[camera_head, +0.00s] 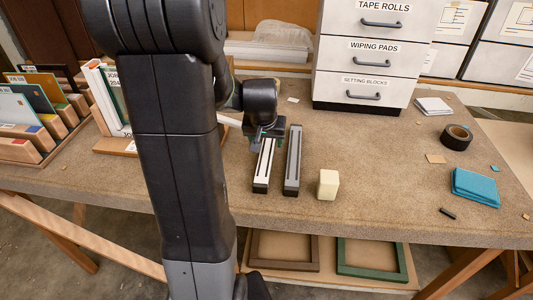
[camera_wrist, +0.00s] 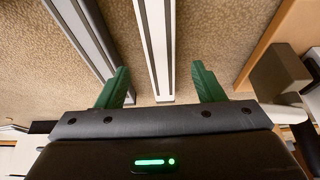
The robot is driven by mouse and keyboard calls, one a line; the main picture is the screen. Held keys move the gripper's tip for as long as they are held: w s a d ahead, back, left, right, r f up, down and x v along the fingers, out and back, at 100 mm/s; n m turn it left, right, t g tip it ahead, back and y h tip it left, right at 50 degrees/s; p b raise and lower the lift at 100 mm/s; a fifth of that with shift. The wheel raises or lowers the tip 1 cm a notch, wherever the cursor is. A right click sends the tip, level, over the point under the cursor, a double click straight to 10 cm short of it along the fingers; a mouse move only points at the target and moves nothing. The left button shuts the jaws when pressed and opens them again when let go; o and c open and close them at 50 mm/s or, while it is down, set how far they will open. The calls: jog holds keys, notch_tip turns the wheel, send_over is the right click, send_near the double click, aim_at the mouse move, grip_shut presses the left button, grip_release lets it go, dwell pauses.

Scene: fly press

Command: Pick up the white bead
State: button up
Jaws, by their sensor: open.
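The white bead (camera_head: 264,166) is a long, thin white strip with a dark line along it and a dark near end, lying on the workbench in the head view. It also shows in the wrist view (camera_wrist: 146,22), running down between my fingers. My gripper (camera_head: 264,137) is over the bead's far part, which it partly hides. In the wrist view my open green fingers (camera_wrist: 162,82) stand on either side of the bead, with a gap on each side. I cannot tell how high the fingertips are above the bench.
A grey strip (camera_head: 293,160) lies parallel beside the bead, to its right in the head view. A cream block (camera_head: 328,185) stands near the front edge. White drawers (camera_head: 368,55) stand behind. Black tape (camera_head: 456,136) and blue pads (camera_head: 475,188) lie at the right.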

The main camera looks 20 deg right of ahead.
aim_at(267, 151)
jog(key=shift+s+p+x, duration=0.2)
jog(key=shift+p+x, duration=0.2)
jog(key=shift+x, duration=2.3)
jog(key=shift+a+f, duration=0.1)
jog(key=shift+a, duration=0.1)
jog(key=c, duration=1.1)
jog(key=shift+r, duration=5.05)
jog(key=shift+c, duration=0.2)
